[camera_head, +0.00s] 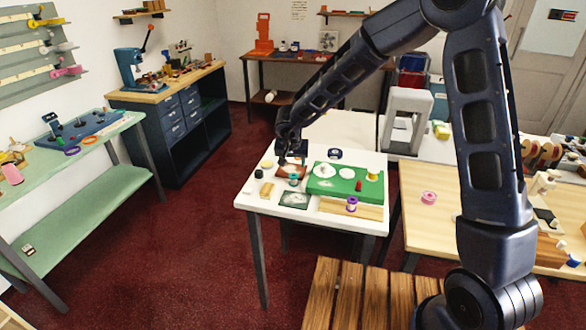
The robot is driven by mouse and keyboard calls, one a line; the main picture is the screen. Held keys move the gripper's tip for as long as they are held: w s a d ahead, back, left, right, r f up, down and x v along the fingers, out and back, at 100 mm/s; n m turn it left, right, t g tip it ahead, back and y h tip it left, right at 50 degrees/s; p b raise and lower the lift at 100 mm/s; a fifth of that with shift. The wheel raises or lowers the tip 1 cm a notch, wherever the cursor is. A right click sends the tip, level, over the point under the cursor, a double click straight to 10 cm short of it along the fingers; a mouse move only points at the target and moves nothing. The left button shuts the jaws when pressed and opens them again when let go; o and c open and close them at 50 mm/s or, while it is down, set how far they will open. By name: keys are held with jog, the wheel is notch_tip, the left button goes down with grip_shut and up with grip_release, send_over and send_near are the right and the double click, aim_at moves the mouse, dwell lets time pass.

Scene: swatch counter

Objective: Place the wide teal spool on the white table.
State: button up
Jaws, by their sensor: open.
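A small teal spool (293,180) stands on the white table (374,161), at the near edge of a rust-coloured swatch (286,169). I cannot tell whether it rests on the swatch or on the bare table top. My gripper (283,160) points down over the far left part of the table, a little beyond the teal spool and apart from it in the picture. It is small and dark here; its jaws are open and I see nothing held in them.
A green board (322,184) with white discs, a yellow spool (372,176) and a red piece (358,186) covers the table's right half. A purple spool (352,203) stands in front. A dark green patterned swatch (295,200) lies near the front edge. Red carpet surrounds the table.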

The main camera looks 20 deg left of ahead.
jog(key=shift+s+r, duration=0.25)
jog(key=shift+r, duration=0.35)
jog(key=w+d+r+t+y, duration=0.2)
jog(key=w+d+r, duration=0.2)
jog(key=r, duration=0.3)
jog(key=w+d+r+t+y, duration=0.2)
jog(key=w+d+r, duration=0.25)
jog(key=r, duration=0.35)
jog(key=s+d+r+n+y, duration=0.2)
jog(key=s+d+r, duration=0.2)
jog(key=d+r, duration=0.8)
jog(key=s+d+f+m+g+h, duration=0.2)
jog(key=s+d+h, duration=0.1)
jog(key=s+d, duration=0.8)
jog(key=s+d+f+m+g+h, duration=0.1)
jog(key=s+d+f+g+h, duration=0.1)
jog(key=s+d, duration=0.9)
jog(key=d+f+h, duration=0.1)
jog(key=d, duration=0.7)
jog(key=shift+s+d+m+h, duration=0.4)
